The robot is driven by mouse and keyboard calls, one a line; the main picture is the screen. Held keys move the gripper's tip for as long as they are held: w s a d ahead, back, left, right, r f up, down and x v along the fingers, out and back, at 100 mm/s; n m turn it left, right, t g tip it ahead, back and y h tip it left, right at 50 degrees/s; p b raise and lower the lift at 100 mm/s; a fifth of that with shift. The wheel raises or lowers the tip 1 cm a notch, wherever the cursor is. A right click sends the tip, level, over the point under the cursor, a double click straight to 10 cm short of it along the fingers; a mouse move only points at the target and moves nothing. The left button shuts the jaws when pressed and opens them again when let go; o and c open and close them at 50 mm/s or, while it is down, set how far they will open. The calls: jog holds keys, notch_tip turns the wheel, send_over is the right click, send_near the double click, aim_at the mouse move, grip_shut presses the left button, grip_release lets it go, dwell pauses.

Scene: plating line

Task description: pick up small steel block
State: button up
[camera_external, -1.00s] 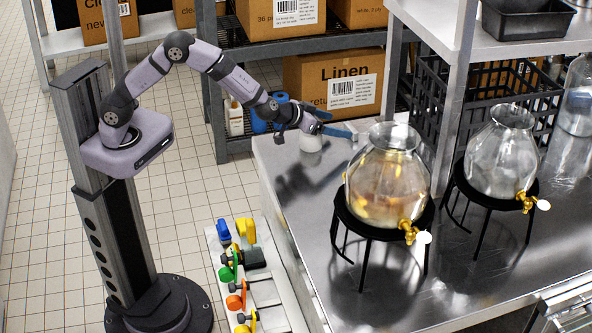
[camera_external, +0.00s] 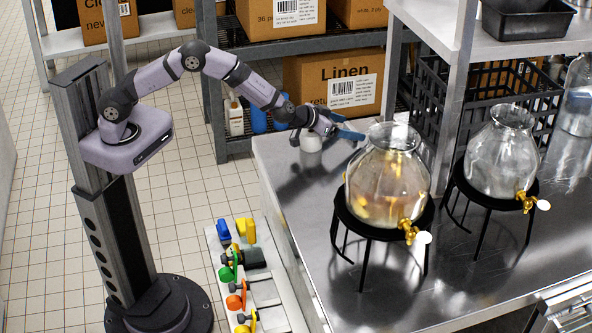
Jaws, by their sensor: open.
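My gripper (camera_external: 349,128) hangs over the back left part of the steel counter (camera_external: 300,215), left of and partly behind the nearer glass drink dispenser (camera_external: 388,180). Its blue fingers point right and a little down. They are open, and I see nothing held between them. I cannot make out the small steel block now; the gripper or the dispenser may hide it. Whether the fingers touch anything is too small to tell.
A second glass dispenser (camera_external: 498,153) stands to the right, with a black crate (camera_external: 437,130) behind. A shelf post (camera_external: 452,110) rises from the counter. The counter's front left is clear.

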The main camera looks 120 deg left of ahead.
jog(key=c, duration=1.4)
jog(key=shift+c, duration=0.2)
jog(key=shift+r, duration=0.1)
